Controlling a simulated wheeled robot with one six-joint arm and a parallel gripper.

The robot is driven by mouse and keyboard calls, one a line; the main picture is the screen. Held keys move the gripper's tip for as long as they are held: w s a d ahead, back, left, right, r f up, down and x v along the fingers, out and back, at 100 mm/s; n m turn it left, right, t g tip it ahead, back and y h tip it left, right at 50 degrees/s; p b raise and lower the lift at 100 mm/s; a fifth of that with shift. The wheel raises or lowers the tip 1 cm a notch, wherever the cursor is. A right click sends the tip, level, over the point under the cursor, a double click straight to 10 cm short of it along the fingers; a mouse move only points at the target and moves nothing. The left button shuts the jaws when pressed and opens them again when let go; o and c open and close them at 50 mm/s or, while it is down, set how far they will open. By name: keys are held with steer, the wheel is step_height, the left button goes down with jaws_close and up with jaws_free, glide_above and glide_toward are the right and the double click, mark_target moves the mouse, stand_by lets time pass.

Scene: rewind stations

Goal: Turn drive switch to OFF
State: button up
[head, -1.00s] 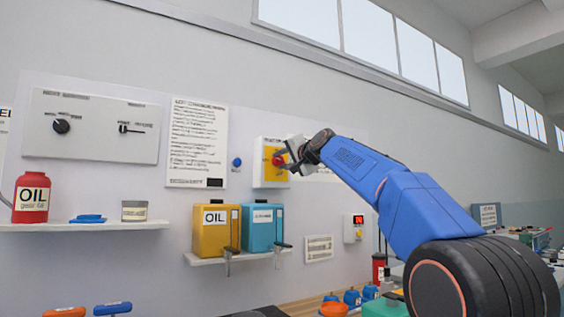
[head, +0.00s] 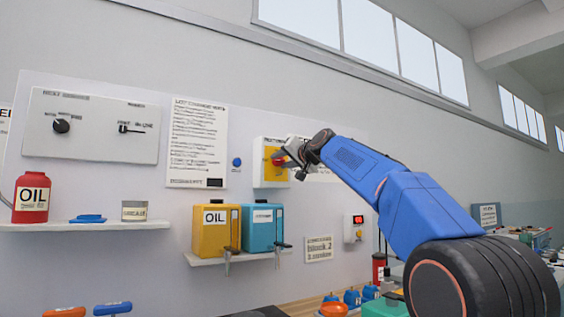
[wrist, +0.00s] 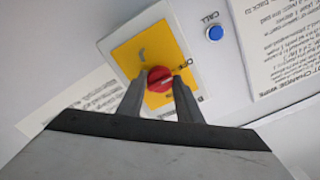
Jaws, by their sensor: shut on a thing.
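The drive switch is a red rotary knob (wrist: 160,79) on a yellow plate (wrist: 135,52), set in a white box on the wall. In the head view the yellow plate (head: 270,156) is partly covered by my gripper (head: 291,155). My gripper (wrist: 158,92) is shut on the red knob, with one finger on each side of it in the wrist view. Lettering on the plate is partly readable beside the knob. I cannot tell for sure which position the knob points to.
A blue call button (wrist: 214,33) is on the wall beside the switch box. A printed notice (head: 198,143) hangs to the left. Below, a shelf holds a yellow oil can (head: 211,231) and a blue can (head: 261,226). A small box with a red display (head: 354,228) is lower right.

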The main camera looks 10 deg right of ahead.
steer(key=shift+f, duration=0.15)
steer(key=o, duration=1)
steer(key=shift+o, duration=0.2)
steer(key=v, duration=1.7)
steer(key=shift+s, duration=0.15)
steer(key=shift+d, duration=0.1)
